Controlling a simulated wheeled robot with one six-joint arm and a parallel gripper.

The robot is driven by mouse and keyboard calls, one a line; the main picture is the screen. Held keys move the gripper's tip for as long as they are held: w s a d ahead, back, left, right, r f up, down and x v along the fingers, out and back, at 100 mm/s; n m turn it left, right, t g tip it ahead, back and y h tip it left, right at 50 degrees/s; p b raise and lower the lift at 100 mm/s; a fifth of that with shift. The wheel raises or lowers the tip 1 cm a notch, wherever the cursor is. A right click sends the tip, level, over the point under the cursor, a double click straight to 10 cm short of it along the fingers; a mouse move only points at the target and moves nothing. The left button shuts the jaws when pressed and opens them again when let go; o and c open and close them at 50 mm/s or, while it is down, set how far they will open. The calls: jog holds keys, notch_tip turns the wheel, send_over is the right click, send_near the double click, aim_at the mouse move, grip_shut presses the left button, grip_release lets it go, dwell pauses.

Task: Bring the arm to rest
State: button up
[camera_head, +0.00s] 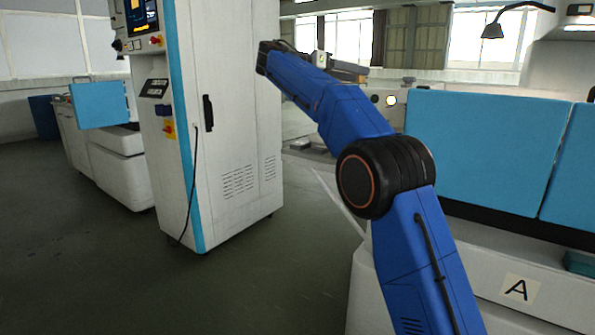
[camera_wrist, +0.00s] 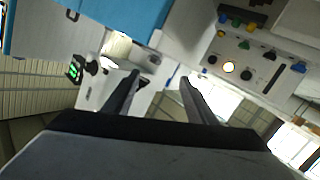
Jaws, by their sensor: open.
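My blue arm rises from the lower right in the head view, bends at a black joint and reaches up and away to the left. Its far end is small and partly hidden there. In the wrist view my gripper (camera_wrist: 158,88) shows two dark fingers standing well apart. Nothing is between the fingers, and the machine parts behind them look to be some distance off. The wrist view is tilted.
A white control cabinet (camera_head: 235,110) with a blue edge stands left of my arm. A machine with blue panels (camera_head: 485,145) and a label A (camera_head: 519,290) is at the right. A lamp (camera_head: 493,30) hangs above it. The dark floor (camera_head: 90,260) at lower left is clear.

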jog(key=s+d+f+n+y, duration=0.45)
jog(key=s+d, duration=0.35)
jog(key=d, duration=0.3)
jog(key=s+d+f+n+y, duration=0.4)
jog(key=s+f, duration=0.6)
jog(key=s, duration=0.5)
jog(key=s+a+f+n+y, duration=0.3)
jog(key=s+f+y, duration=0.4)
jog(key=s+f, duration=2.3)
jog(key=shift+s+f, duration=0.2)
jog(key=shift+s, duration=0.85)
